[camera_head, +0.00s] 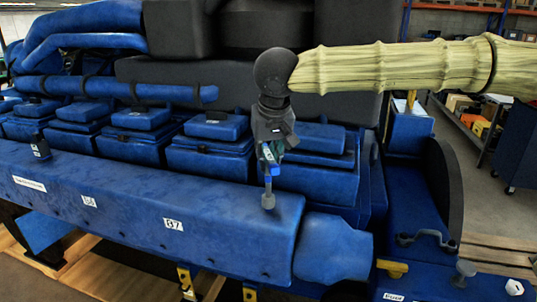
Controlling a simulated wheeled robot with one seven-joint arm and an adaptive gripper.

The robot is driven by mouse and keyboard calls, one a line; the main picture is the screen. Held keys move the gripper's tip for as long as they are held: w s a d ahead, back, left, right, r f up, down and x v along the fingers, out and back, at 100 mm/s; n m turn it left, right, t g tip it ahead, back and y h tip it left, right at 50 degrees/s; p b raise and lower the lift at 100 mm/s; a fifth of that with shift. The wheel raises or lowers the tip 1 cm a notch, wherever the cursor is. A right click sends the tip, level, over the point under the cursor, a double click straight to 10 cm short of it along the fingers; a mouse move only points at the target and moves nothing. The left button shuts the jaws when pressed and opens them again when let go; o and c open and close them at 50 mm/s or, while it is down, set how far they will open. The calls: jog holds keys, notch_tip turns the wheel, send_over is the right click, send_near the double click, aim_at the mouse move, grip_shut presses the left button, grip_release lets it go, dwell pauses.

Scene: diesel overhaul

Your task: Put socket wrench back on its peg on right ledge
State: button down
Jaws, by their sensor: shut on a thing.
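My gripper (270,150) points down near the picture's middle, above the right end of the long blue casing. It is shut on a small upright tool, apparently the socket wrench (268,190), which shows a blue and light upper part and a thin grey shank with a wider lower end. The lower end appears in front of the casing's top; I cannot tell whether it touches. The right ledge (410,272) is blue, at the lower right.
The long blue casing (130,205) carries white labels and a small dark fitting (40,150) at left. Several blue covers (210,145) stand behind it. Shelving stands at far right.

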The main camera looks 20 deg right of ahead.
jog(key=shift+f, duration=0.7)
jog(key=c, duration=0.7)
grip_release()
jog(key=shift+c, duration=0.2)
jog(key=shift+p, duration=0.3)
notch_tip(320, 180, up, 9)
jog(key=p, duration=1.2)
jog(key=shift+f, duration=0.1)
